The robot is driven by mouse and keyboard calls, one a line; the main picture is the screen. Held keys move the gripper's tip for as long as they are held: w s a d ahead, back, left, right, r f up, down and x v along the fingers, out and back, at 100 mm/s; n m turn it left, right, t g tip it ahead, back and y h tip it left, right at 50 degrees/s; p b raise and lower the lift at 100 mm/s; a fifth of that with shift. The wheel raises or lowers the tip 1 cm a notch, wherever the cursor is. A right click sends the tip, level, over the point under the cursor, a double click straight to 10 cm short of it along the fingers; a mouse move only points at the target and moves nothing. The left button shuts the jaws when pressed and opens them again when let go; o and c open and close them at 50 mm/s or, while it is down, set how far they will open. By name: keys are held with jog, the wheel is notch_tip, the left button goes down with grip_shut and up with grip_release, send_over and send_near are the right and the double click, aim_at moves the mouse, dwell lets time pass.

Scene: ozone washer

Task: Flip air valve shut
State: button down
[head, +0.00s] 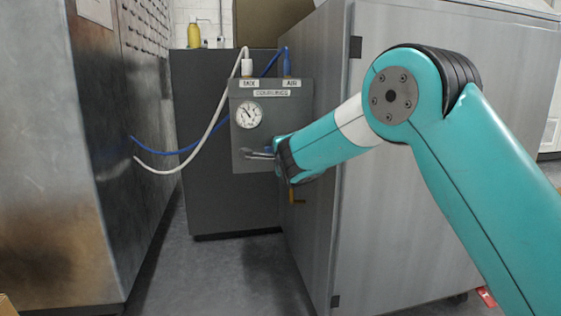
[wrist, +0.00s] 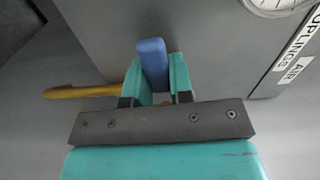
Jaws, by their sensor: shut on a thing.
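In the head view, my gripper mostly hides the handle. A yellow handle (wrist: 85,91) lies left of the fingers in the wrist view; a yellow lever (head: 296,197) hangs below my gripper in the head view.
A white hose (head: 217,116) and a blue hose (head: 195,147) run from the panel to the metal cabinet (head: 75,190) at the left. A large grey cabinet (head: 370,225) stands close on the right. The floor (head: 220,270) between them is clear.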

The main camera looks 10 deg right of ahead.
jog(key=shift+r+m+b, duration=0.1)
jog(key=shift+m+b, duration=0.2)
jog(key=shift+m, duration=0.2)
jog(key=shift+r, duration=0.1)
jog(key=c, duration=1)
grip_release()
jog(key=s, duration=1.7)
jog(key=shift+s+a+p, duration=0.15)
jog(key=shift+a+p, duration=0.15)
jog(key=shift+p, duration=0.05)
